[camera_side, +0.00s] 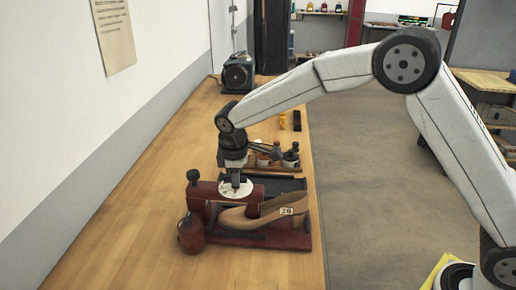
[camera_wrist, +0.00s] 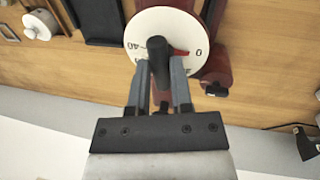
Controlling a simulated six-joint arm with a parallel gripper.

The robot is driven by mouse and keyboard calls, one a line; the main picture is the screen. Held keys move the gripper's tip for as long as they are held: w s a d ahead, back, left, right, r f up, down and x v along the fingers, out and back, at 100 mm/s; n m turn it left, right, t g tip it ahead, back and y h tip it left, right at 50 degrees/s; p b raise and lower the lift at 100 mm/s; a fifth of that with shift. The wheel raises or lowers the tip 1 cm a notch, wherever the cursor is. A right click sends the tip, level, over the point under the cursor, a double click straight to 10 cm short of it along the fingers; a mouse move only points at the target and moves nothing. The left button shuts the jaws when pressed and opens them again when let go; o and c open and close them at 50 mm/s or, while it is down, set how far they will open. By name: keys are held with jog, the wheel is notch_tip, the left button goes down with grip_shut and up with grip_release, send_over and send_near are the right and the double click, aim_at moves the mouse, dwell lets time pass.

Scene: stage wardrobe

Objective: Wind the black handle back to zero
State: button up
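The black handle (camera_wrist: 159,62) stands over the middle of a round white dial (camera_wrist: 160,22) in the wrist view. A red pointer mark (camera_wrist: 181,51) lies on the dial close to the printed 0, and 40 is on the opposite side. My gripper (camera_wrist: 161,65) has one finger on each side of the handle and looks closed on it. In the side view my gripper (camera_side: 236,179) points down at the dial (camera_side: 236,188) on the dark red machine (camera_side: 270,241). The handle is mostly hidden there by my fingers.
A tan shoe form (camera_side: 255,215) with a number tag lies on the machine. Behind it is a rack (camera_side: 275,165) of bottles and tools. A dark green device (camera_side: 238,73) stands at the far end of the bench. Bare wood (camera_side: 130,205) lies to the left.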

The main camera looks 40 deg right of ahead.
jog(key=o, duration=0.4)
jog(key=shift+r, duration=0.15)
jog(key=shift+s+a+r, duration=0.15)
jog(key=shift+s+r, duration=0.05)
jog(key=shift+r, duration=1.05)
jog(key=shift+s+a+r, duration=0.15)
jog(key=shift+s+r, duration=0.05)
jog(key=shift+r, duration=1)
jog(key=shift+s+a+r, duration=0.15)
jog(key=shift+s+r, duration=0.05)
jog(key=shift+r, duration=1.05)
jog(key=s+d+f+m, duration=0.3)
jog(key=s+d, duration=0.1)
jog(key=s, duration=0.3)
jog(key=s+d+f+m+y, duration=0.1)
jog(key=s+d+f+m, duration=0.2)
jog(key=s, duration=0.5)
jog(key=s+d+f+m, duration=0.3)
jog(key=s+d+m, duration=0.1)
jog(key=s, duration=0.4)
jog(key=shift+s+d+f+t, duration=0.15)
jog(key=shift+d+t, duration=0.25)
jog(key=shift+d, duration=0.5)
